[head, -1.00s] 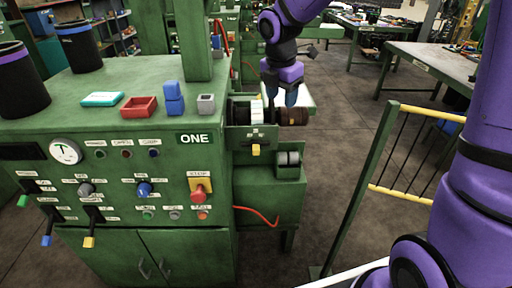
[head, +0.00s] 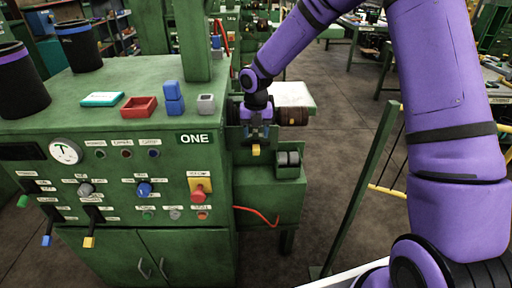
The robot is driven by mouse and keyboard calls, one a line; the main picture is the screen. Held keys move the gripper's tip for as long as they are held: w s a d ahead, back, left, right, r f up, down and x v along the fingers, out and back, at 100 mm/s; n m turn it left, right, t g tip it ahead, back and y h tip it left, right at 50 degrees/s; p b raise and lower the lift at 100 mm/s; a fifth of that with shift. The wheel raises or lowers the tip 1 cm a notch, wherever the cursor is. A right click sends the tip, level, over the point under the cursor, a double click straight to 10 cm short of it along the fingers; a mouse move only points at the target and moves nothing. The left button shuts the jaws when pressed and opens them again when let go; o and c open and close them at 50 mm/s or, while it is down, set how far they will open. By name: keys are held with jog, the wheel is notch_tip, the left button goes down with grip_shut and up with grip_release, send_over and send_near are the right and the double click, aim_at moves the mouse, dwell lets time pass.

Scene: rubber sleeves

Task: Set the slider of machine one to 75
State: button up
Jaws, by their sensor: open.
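Machine one is the green cabinet (head: 150,185) at left, with the label ONE (head: 195,138) on its front. A small yellow knob (head: 256,150) shows on the green panel to the right of that label. It looks like a slider, but its scale cannot be read. My gripper (head: 257,133) points down right above this knob, its dark fingers apart and empty. Whether a finger touches the knob is not clear. My gripper hides the plate above the knob and the white ring part behind.
The front holds a red stop button (head: 198,194), a blue dial (head: 144,189) and several coloured levers. A dark brown roller (head: 291,115) is right of my gripper. A yellow-railed barrier (head: 385,191) stands at right.

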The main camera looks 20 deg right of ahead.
aim_at(256, 147)
jog(key=shift+f, duration=3.15)
grip_shut()
